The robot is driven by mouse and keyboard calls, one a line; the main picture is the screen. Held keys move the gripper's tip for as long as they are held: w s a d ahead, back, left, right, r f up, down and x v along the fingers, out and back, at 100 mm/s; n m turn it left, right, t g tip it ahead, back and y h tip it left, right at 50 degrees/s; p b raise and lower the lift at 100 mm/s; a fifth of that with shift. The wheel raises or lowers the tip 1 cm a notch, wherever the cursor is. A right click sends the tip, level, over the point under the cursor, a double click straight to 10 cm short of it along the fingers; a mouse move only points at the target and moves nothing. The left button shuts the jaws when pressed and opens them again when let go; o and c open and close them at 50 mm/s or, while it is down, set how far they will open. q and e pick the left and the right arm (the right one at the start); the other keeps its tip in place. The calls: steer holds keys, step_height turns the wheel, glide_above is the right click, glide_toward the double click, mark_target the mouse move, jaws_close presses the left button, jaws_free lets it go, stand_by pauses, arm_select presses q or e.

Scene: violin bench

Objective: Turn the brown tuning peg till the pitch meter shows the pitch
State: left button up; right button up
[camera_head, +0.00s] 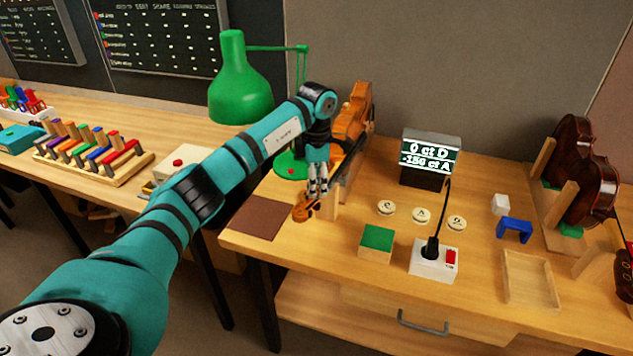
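The violin (352,118) is held up on a wooden support on the bench, with its scroll end (305,208) toward me. My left gripper (317,188) points down at the pegbox, just above or at the pegs. Its fingers are too small to tell whether they are open or shut on a peg. The brown tuning peg cannot be made out; the fingers and scroll may hide it. The pitch meter (430,153) reads "0 ct D" and, as far as I can read it, "-150 ct A". My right gripper is out of view.
A green lamp (240,85) stands behind my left arm. Right of the scroll are several round lettered discs (421,215), a green block (377,241) and a white box with a red switch (433,262). A dark violin (585,170) stands at the right. A brown mat (258,219) lies left.

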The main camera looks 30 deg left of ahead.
arm_select(q)
jaws_close()
steer(key=n, duration=0.4)
steer(key=shift+w+a, duration=0.15)
steer(key=shift+w, duration=0.05)
steer(key=shift+a+n, duration=0.15)
steer(key=shift+n, duration=1.75)
steer(key=shift+o, duration=0.3)
jaws_free()
step_height(320, 180, up, 12)
